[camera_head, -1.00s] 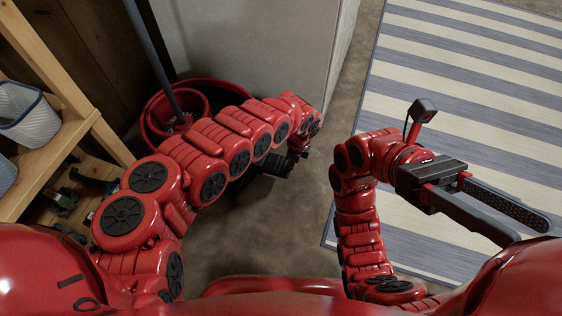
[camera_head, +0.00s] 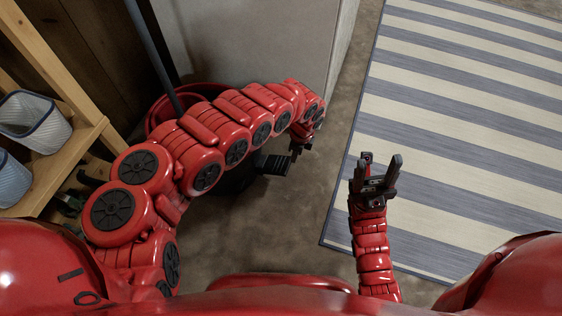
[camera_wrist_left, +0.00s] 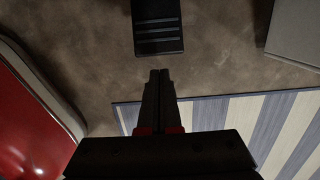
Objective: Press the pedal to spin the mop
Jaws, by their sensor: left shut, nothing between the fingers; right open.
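The black ridged pedal (camera_head: 272,163) is low near the floor, beside the red mop bucket (camera_head: 158,110). My left arm hides most of the bucket. The grey mop handle (camera_head: 150,50) rises from it toward the upper left. My left gripper (camera_head: 297,151) is shut and empty, just right of the pedal in the head view. In the left wrist view the pedal (camera_wrist_left: 157,27) lies straight ahead of the shut fingertips (camera_wrist_left: 158,74), with a small gap in the picture. My right gripper (camera_head: 380,164) is open and empty, away from the pedal.
A pale cabinet or wall block (camera_head: 260,45) stands behind the bucket. A wooden shelf (camera_head: 60,160) with baskets (camera_head: 30,115) is at the left. A blue-grey and cream striped rug (camera_head: 470,130) covers the right. Bare floor (camera_head: 290,220) lies in front of the pedal.

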